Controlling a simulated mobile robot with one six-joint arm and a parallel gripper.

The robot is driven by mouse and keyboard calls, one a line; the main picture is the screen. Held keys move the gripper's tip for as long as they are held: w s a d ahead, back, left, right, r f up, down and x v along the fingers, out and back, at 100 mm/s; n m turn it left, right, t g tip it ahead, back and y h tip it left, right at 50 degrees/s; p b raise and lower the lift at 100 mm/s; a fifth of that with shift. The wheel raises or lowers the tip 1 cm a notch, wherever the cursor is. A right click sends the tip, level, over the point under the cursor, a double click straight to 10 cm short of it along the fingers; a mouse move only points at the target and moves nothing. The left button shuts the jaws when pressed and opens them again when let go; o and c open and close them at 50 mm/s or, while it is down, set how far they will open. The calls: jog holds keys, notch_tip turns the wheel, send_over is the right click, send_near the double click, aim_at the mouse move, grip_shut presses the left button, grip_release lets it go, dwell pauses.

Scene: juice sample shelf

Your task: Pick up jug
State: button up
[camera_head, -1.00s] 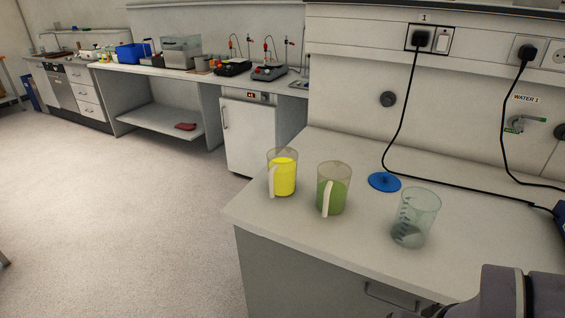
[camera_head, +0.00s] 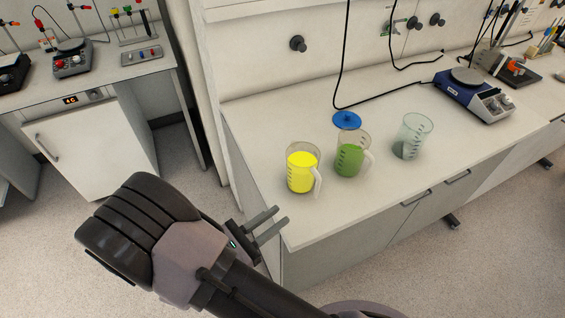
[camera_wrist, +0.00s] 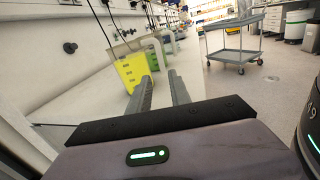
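A clear jug of yellow juice (camera_head: 301,172) stands upright near the left end of the white bench, its white handle towards the right. A jug of green juice (camera_head: 348,158) stands to its right, also with a white handle. My gripper (camera_head: 270,222) is open and empty, just off the bench's left front corner, apart from the yellow jug. In the wrist view the yellow jug (camera_wrist: 132,69) is ahead, beyond the two parted fingers (camera_wrist: 161,92), with the green jug partly behind it.
A blue disc (camera_head: 346,120) lies on the bench behind the jugs, with black cables hanging near it. A blue stirrer device (camera_head: 474,97) stands further right. A trolley (camera_wrist: 233,42) stands on the floor in the wrist view.

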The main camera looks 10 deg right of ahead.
aim_at(306, 174)
jog(key=b+x, duration=0.4)
jog(key=x, duration=1.3)
jog(key=shift+d+b, duration=0.2)
jog(key=shift+b, duration=0.15)
jog(key=shift+a, duration=0.1)
jog(key=shift+c, duration=0.2)
grip_shut()
